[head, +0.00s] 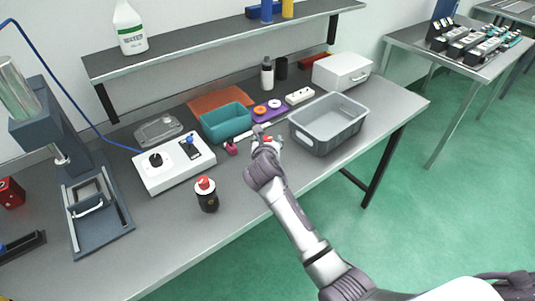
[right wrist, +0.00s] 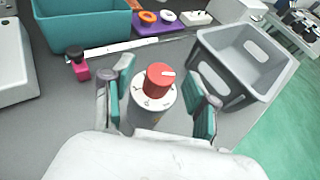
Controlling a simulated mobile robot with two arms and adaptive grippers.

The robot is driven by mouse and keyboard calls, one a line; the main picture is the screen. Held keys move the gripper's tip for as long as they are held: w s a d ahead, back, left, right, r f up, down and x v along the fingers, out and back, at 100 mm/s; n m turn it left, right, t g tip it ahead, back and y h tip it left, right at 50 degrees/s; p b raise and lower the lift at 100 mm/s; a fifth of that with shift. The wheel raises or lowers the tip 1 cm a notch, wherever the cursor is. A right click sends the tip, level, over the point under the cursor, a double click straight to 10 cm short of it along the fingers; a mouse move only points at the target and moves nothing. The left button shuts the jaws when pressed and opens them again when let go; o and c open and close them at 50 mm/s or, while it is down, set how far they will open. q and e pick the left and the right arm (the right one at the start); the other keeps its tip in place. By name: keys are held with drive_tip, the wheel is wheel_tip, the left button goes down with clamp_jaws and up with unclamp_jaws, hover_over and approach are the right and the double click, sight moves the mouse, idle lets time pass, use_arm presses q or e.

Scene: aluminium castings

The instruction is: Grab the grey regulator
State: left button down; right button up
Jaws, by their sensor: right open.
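The grey regulator (right wrist: 148,108) has a red knob and a pale marked dial on top. It stands upright on the bench in the right wrist view, between the two teal-padded fingers of my right gripper (right wrist: 162,88). The fingers are open, one on each side, with gaps between the pads and the body. In the head view my right gripper (head: 266,139) hides most of the regulator, and only a bit of red shows. A second, black-bodied regulator (head: 207,196) with a red knob stands to the left. My left gripper is not in view.
A grey crate (head: 318,146) stands right of my right gripper. A teal bin (head: 226,123) and a small magenta item (head: 231,148) are left of it. A white control box (head: 172,172) stands farther left. The front of the grey bench (head: 235,228) is clear.

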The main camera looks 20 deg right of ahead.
drive_tip(key=shift+w+d+f, duration=0.15)
drive_tip(key=shift+w+f, duration=0.15)
drive_tip(key=shift+w, duration=0.3)
drive_tip(key=shift+s, duration=0.1)
drive_tip(key=shift+c, duration=1)
clamp_jaws()
drive_tip(key=shift+r, duration=0.1)
